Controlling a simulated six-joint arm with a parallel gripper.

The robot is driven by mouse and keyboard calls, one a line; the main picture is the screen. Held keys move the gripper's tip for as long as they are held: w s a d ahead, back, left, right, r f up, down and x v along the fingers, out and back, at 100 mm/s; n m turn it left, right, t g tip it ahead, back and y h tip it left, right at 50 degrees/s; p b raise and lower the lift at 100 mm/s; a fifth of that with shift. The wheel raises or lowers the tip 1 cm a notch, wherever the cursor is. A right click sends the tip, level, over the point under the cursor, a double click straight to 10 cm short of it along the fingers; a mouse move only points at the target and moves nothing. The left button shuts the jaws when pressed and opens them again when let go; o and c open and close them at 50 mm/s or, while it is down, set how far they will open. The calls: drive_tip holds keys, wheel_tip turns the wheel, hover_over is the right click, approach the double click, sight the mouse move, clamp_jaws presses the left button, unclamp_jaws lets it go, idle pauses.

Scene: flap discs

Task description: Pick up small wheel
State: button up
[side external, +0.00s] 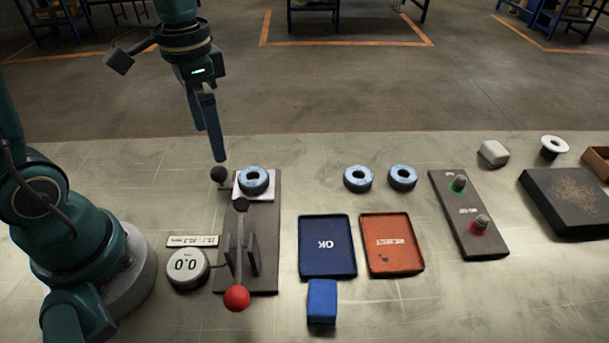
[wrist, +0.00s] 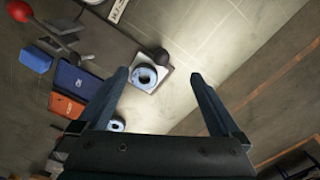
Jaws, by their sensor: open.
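Three blue ring-shaped wheels show in the side view. One wheel (side external: 265,181) lies on a white plate (side external: 240,193) on the dark fixture. The other two, a left wheel (side external: 358,187) and a right wheel (side external: 403,185), lie on the bare table. I cannot tell which is the small one. My gripper (side external: 218,152) is open and empty, pointing down above and left of the plate. In the wrist view the wheel on the plate (wrist: 135,84) shows between the spread fingers, nearer the left one. Another wheel (wrist: 117,120) there is partly hidden by my gripper.
The fixture has a red-knobbed lever (side external: 237,298) and a black ball (side external: 219,174) by the plate. A gauge (side external: 188,267) stands left. A blue OK tray (side external: 326,270), an orange REJECT tray (side external: 391,266) and a blue block (side external: 322,301) are in front. A button panel (side external: 455,215) stands right.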

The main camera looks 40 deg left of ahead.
sight(251, 170)
drive_tip(key=shift+w, duration=0.1)
drive_tip(key=shift+n, duration=0.5)
drive_tip(key=w+d+f, duration=0.1)
drive_tip(key=w+f, duration=0.1)
drive_tip(key=w+d, duration=0.1)
drive_tip(key=shift+w+d+f, duration=0.3)
drive_tip(key=shift+w+f, duration=0.05)
drive_tip(key=shift+f, duration=0.05)
drive_tip(key=f, duration=0.2)
drive_tip(key=d+f, duration=0.1)
drive_tip(key=f, duration=0.1)
drive_tip(key=shift+d+f, duration=0.15)
drive_tip(key=shift+f, duration=0.25)
drive_tip(key=shift+f+m, duration=0.3)
drive_tip(key=shift+f, duration=0.35)
